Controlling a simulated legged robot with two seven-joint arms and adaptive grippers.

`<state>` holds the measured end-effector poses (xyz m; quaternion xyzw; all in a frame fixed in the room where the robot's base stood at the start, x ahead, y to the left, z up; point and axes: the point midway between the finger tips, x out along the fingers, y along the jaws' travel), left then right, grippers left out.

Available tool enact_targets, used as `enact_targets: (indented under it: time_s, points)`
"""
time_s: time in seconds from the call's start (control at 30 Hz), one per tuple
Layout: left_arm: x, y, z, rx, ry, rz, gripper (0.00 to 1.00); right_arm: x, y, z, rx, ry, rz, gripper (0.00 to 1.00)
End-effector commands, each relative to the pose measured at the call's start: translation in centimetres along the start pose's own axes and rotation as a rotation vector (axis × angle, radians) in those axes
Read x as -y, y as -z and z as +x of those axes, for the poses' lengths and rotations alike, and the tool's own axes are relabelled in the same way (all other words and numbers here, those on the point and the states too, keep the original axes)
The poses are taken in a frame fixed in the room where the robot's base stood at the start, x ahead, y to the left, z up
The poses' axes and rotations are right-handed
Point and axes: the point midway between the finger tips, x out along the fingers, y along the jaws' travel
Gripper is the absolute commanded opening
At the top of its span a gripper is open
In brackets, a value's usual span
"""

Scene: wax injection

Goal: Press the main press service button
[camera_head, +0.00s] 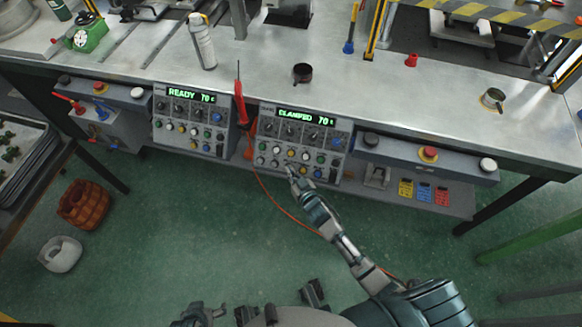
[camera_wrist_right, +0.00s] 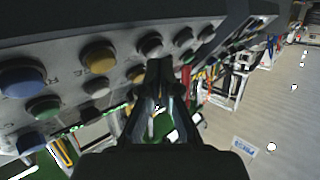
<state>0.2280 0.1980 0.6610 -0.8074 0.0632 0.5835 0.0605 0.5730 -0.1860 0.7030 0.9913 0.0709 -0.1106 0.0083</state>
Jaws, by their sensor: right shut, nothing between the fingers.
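The main press panel appears to be the right control box (camera_head: 303,140), whose green display reads CLAMPED 70 c. It has dark knobs and rows of coloured buttons; their labels are too small to read, so I cannot tell which is the service button. My right gripper (camera_head: 292,173) is shut and empty at the panel's lower button rows.
A similar box (camera_head: 190,121) reading READY 70 c stands left. A red probe (camera_head: 240,103) with a red cable hangs between the boxes. A red button (camera_head: 428,154) sits on the right console. The grey table top (camera_head: 350,90) is above; green floor is open below.

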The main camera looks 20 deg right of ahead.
Motion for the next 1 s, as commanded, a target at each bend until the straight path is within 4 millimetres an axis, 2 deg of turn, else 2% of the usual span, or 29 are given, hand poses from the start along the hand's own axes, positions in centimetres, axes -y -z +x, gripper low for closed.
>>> enact_targets:
  time_s: [0.2, 0.6, 1.0]
  points:
    - [0.32, -0.1, 0.1, -0.001, -0.005, 0.0, 0.97, 0.42, 0.15, 0.03, 0.0, 0.0, -0.003, 0.0]
    - [0.04, 0.0, 0.07, 0.003, 0.001, 0.0, 0.97, -0.29, -0.12, -0.04, 0.001, 0.001, 0.004, 0.0]
    - [-0.12, 0.04, 0.06, 0.001, -0.003, -0.004, 0.97, 0.31, 0.1, 0.02, 0.0, 0.0, -0.002, 0.0]
